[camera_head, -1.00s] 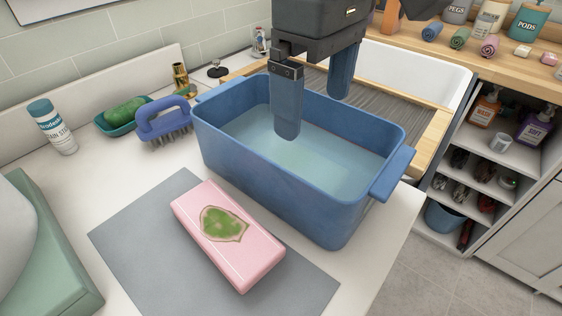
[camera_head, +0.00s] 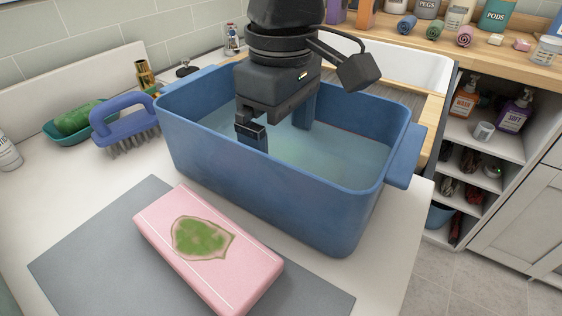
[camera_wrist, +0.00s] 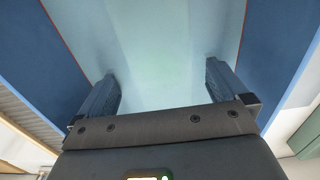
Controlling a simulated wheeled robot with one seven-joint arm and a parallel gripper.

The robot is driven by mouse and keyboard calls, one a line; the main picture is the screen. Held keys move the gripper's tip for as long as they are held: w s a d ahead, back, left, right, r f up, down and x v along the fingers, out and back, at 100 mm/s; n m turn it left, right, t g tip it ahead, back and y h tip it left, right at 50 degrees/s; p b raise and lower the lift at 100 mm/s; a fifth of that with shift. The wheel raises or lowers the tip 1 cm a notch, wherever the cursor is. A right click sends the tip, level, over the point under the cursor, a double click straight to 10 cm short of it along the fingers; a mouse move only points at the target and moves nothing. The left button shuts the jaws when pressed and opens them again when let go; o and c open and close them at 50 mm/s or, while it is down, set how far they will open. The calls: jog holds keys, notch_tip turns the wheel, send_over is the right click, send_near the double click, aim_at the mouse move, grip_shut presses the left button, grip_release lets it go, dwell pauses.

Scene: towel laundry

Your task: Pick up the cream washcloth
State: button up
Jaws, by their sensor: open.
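I cannot make out a cream washcloth in either view. The blue basin (camera_head: 270,200) stands on the white counter and holds pale, cloudy water (camera_head: 340,162). My gripper (camera_head: 277,143) points down inside the basin with its fingers apart, and its lower finger parts are partly hidden by the near wall. In the wrist view my gripper (camera_wrist: 162,78) is open with only pale water (camera_wrist: 165,45) between the fingers. I cannot tell whether a cloth lies under the water.
A blue brush (camera_head: 125,125) and a teal dish (camera_head: 65,134) stand to the left. A shelf unit (camera_head: 500,150) stands at the right.

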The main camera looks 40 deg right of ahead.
jog(key=shift+f, duration=0.9)
jog(key=shift+r, duration=0.1)
jog(key=c, duration=1.2)
